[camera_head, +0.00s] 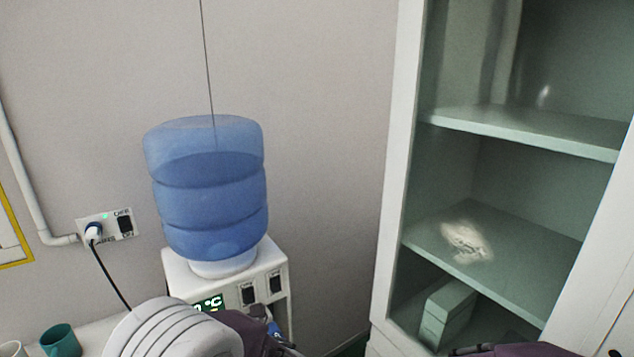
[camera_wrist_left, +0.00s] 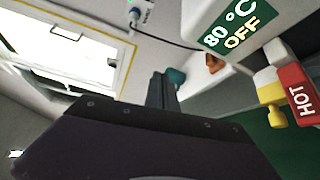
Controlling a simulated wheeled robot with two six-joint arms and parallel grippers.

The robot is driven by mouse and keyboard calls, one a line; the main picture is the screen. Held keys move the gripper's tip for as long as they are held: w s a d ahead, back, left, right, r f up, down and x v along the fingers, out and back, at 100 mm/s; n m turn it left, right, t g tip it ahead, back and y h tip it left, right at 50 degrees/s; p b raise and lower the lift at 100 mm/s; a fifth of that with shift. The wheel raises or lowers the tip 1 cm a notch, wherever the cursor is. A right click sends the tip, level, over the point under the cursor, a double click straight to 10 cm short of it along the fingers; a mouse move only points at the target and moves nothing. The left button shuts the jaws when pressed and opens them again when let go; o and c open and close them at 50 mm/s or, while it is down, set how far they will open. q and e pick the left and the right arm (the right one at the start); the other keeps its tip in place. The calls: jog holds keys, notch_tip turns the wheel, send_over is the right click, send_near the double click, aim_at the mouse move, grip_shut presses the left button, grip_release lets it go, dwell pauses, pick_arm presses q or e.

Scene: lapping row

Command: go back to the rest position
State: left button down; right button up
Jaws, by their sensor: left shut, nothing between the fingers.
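My left gripper (camera_wrist_left: 162,88) shows in the left wrist view as dark fingers, shut and empty. It points past the front of the water dispenser, whose lower edge and display (camera_wrist_left: 232,28) hang close at the upper right. In the head view a purple part of my left arm is low in front of the dispenser (camera_head: 265,277); its fingers cannot be made out there. A purple part of my right arm shows at the bottom right edge of the head view, below the open cabinet. My right gripper is not in view.
The dispenser carries a blue water bottle (camera_head: 208,190). A teal cup (camera_head: 60,341) stands at lower left. A shelved cabinet (camera_head: 395,190) stands at right, with a box (camera_head: 447,312) low inside.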

pick_arm(q)
jog(key=s+a+f+n+g+h+p, duration=0.1)
jog(key=s+a+f+n+g+h, duration=0.2)
jog(key=s+n, duration=0.35)
jog(key=s+a+f+n+g+h+p, duration=0.1)
jog(key=s+a+f+n+g+h, duration=0.15)
jog(key=s+n+g, duration=0.45)
jog(key=s+d+f+n+t+h+p, duration=0.1)
jog(key=s+d+f+n+h, duration=0.3)
jog(key=n, duration=0.3)
jog(key=w+d+f+n+t+h, duration=0.1)
jog(key=w+d+n+t+h, duration=0.1)
jog(key=d+n, duration=0.3)
jog(key=w+d+f+n+t+h, duration=0.1)
jog(key=d+n, duration=0.5)
jog(key=n, duration=0.7)
jog(key=w+f+h, duration=0.1)
jog(key=w+h, duration=0.1)
jog(key=h, duration=0.1)
jog(key=shift+w+d+t, duration=0.2)
jog(key=shift+d+t, duration=0.1)
jog(key=shift+t, duration=0.1)
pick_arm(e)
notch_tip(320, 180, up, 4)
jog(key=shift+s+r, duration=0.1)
pick_arm(q)
jog(key=shift+n, duration=0.25)
